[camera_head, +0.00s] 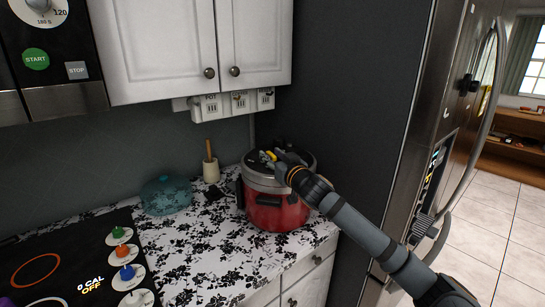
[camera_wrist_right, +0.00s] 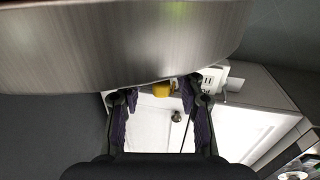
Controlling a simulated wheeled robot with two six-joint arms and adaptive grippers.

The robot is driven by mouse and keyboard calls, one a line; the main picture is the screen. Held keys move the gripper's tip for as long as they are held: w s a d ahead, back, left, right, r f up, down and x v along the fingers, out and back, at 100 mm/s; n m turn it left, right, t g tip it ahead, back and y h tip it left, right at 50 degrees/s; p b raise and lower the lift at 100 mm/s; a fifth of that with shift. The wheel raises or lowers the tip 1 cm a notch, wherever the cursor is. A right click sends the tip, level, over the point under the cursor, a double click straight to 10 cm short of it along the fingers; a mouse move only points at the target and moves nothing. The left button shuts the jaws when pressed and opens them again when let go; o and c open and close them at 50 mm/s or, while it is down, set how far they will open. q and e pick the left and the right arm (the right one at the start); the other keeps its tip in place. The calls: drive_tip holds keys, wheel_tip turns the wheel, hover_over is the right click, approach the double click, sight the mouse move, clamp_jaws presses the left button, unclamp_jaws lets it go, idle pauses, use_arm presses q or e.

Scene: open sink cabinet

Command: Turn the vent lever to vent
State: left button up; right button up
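A red pressure cooker (camera_head: 277,214) with a silver lid stands on the counter in the head view. A small yellow vent lever (camera_head: 271,156) shows on top of the lid. My right gripper (camera_head: 279,158) is at the lid top, right beside the lever, and partly hides the lid. In the right wrist view my right gripper (camera_wrist_right: 155,95) has its two fingers spread apart, and the yellow lever (camera_wrist_right: 162,90) shows between the tips, near the metal lid (camera_wrist_right: 120,45). I cannot tell whether a finger touches the lever. My left gripper is not in view.
A teal lidded pot (camera_head: 166,196) and a utensil holder (camera_head: 211,171) stand left of the cooker. A black cooktop (camera_head: 65,265) with coloured knobs is at the front left. White cabinets (camera_head: 165,45) hang above. A dark fridge side (camera_head: 350,90) rises close behind and right.

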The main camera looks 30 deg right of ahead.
sight(273, 154)
wheel_tip(273, 154, up, 10)
idle(0.5)
drive_tip(key=shift+f, duration=0.1)
